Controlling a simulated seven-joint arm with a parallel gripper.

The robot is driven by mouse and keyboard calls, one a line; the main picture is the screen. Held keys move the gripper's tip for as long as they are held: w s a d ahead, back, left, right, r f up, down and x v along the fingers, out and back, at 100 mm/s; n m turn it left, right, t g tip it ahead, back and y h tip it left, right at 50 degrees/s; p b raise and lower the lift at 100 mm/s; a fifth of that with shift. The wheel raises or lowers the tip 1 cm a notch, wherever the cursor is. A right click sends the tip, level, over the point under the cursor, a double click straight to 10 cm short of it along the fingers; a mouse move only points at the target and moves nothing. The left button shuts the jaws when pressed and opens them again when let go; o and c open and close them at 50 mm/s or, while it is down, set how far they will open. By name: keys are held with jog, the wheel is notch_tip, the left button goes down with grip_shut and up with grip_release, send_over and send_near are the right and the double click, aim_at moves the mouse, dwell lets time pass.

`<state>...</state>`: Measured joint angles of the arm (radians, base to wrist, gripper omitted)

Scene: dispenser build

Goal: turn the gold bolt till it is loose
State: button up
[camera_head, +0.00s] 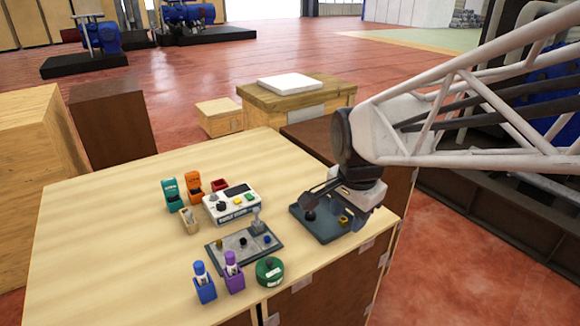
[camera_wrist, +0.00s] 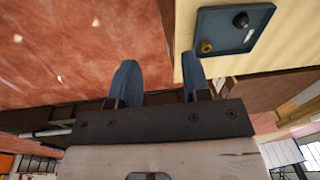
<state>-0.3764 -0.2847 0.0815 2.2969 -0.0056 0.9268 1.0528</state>
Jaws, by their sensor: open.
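The gold bolt (camera_wrist: 207,46) sits on a blue-grey plate (camera_wrist: 228,44), near one corner, in the wrist view. In the head view the gold bolt (camera_head: 344,220) shows on the same plate (camera_head: 322,231), at the table's right end, just below my gripper. My gripper (camera_wrist: 160,80) is open, with nothing between its two blue fingers. In the wrist view the bolt lies beyond and right of the fingertips, apart from them. In the head view my arm and hand cover part of the plate.
A black knob (camera_wrist: 241,19) stands on the same plate. On the table (camera_head: 120,225) are a grey panel (camera_head: 222,262) with several knobs, a white control box (camera_head: 220,211), a green round item (camera_head: 269,271) and small coloured holders. The table's right edge lies close to the plate.

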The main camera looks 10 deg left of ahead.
jog(key=w+a+f+m, duration=0.2)
jog(key=a, duration=0.6)
jog(key=w+a+f+m, duration=0.1)
jog(key=w+a+m, duration=0.1)
jog(key=a, duration=0.6)
jog(key=m+g, duration=0.1)
jog(key=m, duration=0.3)
send_over(219, 242)
notch_tip(219, 242, down, 5)
jog(key=shift+a+f, duration=0.1)
jog(key=shift+f, duration=0.1)
jog(key=shift+f, duration=0.15)
jog(key=shift+f, duration=3.75)
jog(key=shift+c, duration=0.4)
grip_shut()
